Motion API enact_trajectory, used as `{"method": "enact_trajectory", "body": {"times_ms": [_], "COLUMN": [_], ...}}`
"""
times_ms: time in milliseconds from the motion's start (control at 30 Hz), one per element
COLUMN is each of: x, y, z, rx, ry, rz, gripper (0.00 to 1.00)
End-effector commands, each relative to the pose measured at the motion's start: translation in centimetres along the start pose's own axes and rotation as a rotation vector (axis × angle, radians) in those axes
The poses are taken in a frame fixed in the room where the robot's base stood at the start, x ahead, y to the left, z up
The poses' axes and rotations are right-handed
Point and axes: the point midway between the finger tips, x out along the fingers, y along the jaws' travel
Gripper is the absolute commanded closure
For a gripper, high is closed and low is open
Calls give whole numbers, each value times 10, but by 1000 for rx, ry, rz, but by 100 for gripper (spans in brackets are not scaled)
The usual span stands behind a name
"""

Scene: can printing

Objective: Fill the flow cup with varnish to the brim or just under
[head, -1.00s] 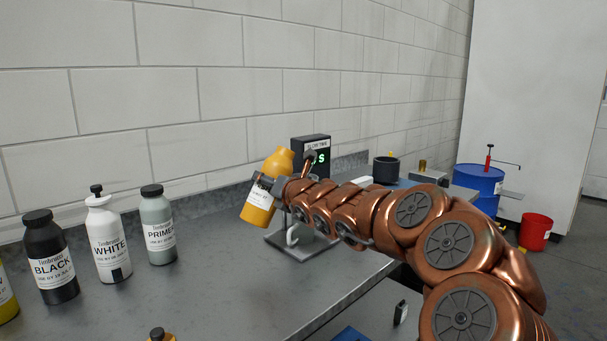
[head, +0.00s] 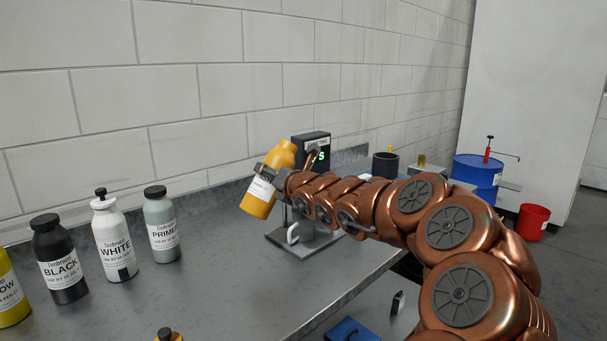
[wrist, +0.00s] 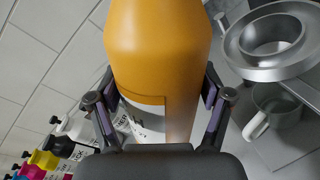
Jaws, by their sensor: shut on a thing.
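My gripper (wrist: 160,98) is shut on an orange bottle (wrist: 158,45) with a white label. In the head view the bottle (head: 257,202) is held above the bench, its top leaning to the right. Its mouth is out of the wrist view, and I cannot make out any pouring. The flow cup (wrist: 240,58), a grey metal cup with a wide rim, shows at the right of the wrist view, beside and apart from the bottle's body. How full it is cannot be told.
A black timer box (head: 311,141) with a green display stands behind the bottle. A dark pot (head: 385,166) is farther back. The bench's middle front (head: 235,285) is clear.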

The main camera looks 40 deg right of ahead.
Motion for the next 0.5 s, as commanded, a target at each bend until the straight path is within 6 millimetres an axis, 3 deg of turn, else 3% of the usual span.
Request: {"method": "enact_trajectory", "body": {"times_ms": [500], "x": [0], "y": [-2], "z": [-3], "rx": [45], "ry": [6], "rz": [2], "gripper": [91]}}
